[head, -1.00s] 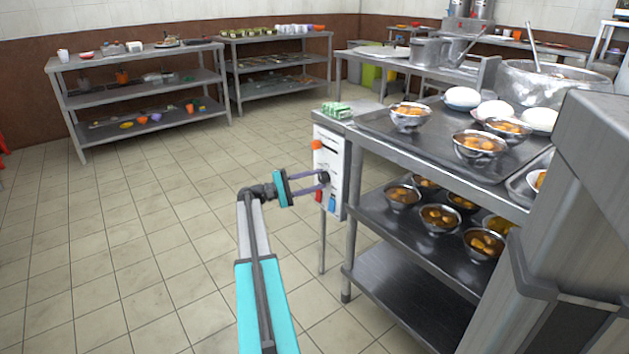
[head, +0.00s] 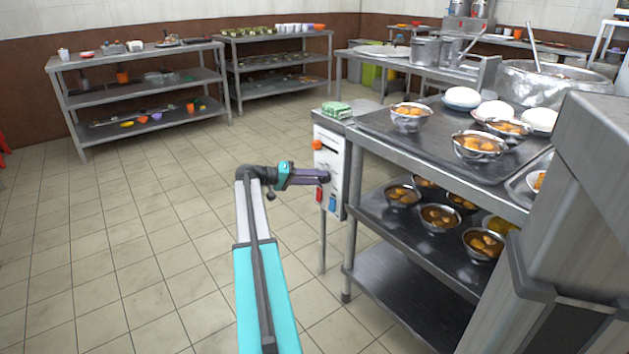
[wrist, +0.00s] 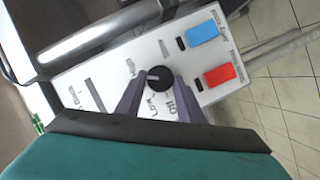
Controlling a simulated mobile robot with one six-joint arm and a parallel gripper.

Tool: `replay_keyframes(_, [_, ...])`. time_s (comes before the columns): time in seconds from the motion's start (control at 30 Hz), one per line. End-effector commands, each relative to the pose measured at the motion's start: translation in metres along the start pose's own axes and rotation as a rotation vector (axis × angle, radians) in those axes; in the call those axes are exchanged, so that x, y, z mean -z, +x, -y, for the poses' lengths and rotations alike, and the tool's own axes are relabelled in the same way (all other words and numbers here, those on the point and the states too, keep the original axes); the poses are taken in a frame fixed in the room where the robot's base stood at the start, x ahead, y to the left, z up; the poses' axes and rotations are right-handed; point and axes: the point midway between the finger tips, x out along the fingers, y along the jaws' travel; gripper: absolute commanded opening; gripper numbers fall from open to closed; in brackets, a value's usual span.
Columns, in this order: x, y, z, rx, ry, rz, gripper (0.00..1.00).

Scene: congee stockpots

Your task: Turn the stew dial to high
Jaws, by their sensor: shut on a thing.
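The stew dial is a round black knob (wrist: 159,77) on a white control panel (wrist: 118,78), with printed labels around it, "Low" and "Off" among them. In the wrist view my gripper (wrist: 157,88) has one purple-grey finger on each side of the knob, shut on it. In the head view my gripper (head: 318,177) reaches the panel (head: 333,155) from the left, and its fingers partly hide the knob. The knob's pointer mark cannot be made out.
A blue switch (wrist: 202,33) and a red switch (wrist: 219,75) sit close to the knob. An orange knob (head: 317,145) is higher on the panel. A steel table (head: 345,262) with several filled bowls stands right. The tiled floor at left is clear.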

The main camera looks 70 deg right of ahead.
Motion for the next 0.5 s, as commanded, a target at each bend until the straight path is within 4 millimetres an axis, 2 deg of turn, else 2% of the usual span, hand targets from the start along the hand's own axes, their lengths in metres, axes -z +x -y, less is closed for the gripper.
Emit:
replay_keyframes(0.2, [0.0026, 0.0012, -0.0031, 0.053, 0.130, -0.009, 0.12])
replay_keyframes(0.5, [0.0029, 0.0014, -0.0028, 0.085, 0.203, -0.009, 0.12])
